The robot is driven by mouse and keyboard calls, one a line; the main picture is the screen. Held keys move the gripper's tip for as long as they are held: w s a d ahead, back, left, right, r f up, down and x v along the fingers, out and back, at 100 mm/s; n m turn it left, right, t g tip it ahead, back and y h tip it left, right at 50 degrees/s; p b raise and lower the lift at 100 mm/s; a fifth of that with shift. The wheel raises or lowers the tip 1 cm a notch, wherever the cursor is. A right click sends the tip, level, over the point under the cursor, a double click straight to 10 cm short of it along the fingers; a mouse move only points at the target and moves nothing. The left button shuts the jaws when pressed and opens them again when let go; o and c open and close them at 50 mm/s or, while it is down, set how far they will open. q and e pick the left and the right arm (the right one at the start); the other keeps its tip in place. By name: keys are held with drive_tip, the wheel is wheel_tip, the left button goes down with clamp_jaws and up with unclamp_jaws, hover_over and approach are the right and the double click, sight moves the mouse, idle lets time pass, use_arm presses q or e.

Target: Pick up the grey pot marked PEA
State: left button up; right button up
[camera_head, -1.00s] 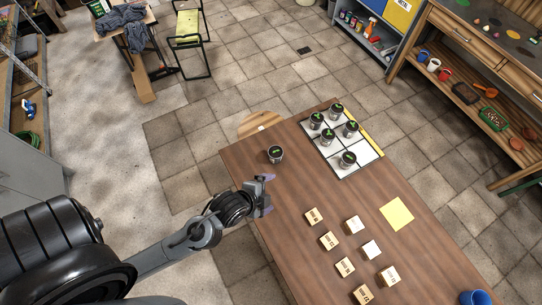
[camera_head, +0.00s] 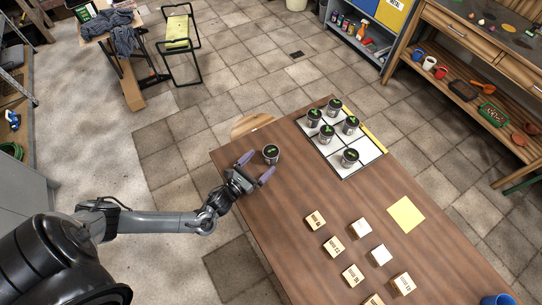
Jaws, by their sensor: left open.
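A small dark grey pot with a green top (camera_head: 271,153) stands upright alone near the left edge of the wooden table (camera_head: 290,215). Its marking is too small to read. Several similar pots stand on the white gridded board (camera_head: 335,158), among them one at the front (camera_head: 349,157); I cannot tell which bears PEA. My left gripper (camera_head: 257,166) is open, its two purple-tipped fingers reaching towards the lone pot, one at the pot's left and one in front of it. I cannot tell whether they touch it. My right gripper is not in view.
Several small labelled wooden blocks (camera_head: 333,246) lie on the near part of the table. A yellow paper (camera_head: 406,214) lies to their right and a blue cup (camera_head: 497,303) stands at the near right corner. A yellow strip (camera_head: 361,132) runs beside the board. The middle tabletop is clear.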

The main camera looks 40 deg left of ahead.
sight(274, 148)
use_arm(q)
drive_tip(key=shift+w+r+p, duration=0.15)
drive_tip(key=shift+w+p, duration=0.25)
drive_tip(key=shift+w, duration=3.75)
drive_tip(key=c, duration=1.2)
